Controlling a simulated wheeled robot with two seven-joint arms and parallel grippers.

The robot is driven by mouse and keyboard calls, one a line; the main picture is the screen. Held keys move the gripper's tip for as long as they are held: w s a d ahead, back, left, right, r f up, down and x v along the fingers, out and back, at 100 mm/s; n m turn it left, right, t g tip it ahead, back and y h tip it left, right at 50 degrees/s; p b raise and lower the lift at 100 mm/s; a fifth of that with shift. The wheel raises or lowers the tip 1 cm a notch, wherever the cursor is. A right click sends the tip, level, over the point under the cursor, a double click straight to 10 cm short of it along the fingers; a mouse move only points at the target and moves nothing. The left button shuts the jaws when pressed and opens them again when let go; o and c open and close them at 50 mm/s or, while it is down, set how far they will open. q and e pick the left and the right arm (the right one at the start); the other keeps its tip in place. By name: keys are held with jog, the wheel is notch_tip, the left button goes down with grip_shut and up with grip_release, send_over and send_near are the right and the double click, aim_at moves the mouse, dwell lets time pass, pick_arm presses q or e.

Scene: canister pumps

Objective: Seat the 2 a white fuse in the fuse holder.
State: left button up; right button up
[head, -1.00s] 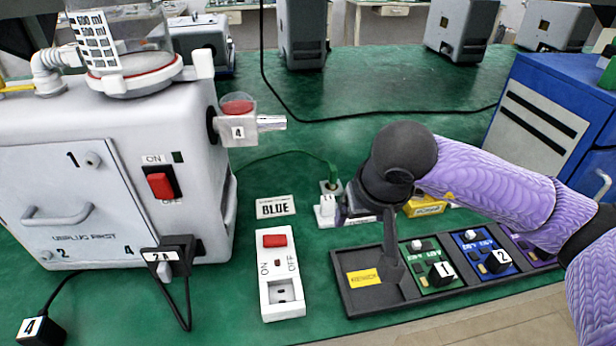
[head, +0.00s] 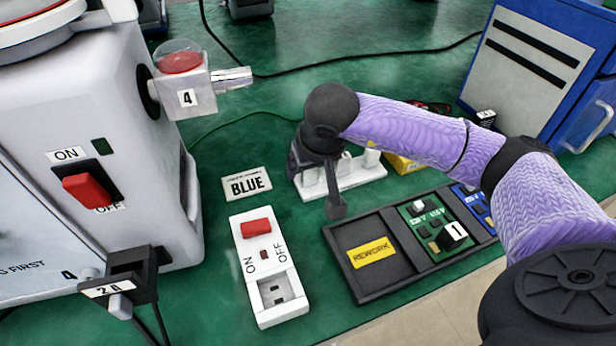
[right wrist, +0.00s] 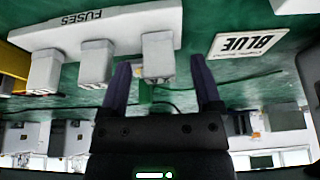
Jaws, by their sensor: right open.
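Three white fuses stand in a white rack (head: 378,171) marked FUSES; one fuse (head: 372,157) is at its right end. My right gripper (head: 318,192) is open over the rack's left end and partly hides it. In the right wrist view its fingers (right wrist: 160,75) are spread, with one white fuse (right wrist: 158,55) between the tips in the picture; whether they touch cannot be told. Two other fuses (right wrist: 96,62) stand beside it. Fuse ratings are not readable. A black fuse holder (head: 148,266) labelled 2 A projects from the white machine's front. My left gripper is not in view.
A white switched socket (head: 270,305) and a BLUE sign (head: 247,184) lie between machine and rack. A black tray (head: 335,250) with a REWORK label and circuit boards is in front of the rack. A blue cabinet (head: 550,40) stands at the back right.

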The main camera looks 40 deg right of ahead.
jog(key=shift+r, duration=0.1)
grip_shut()
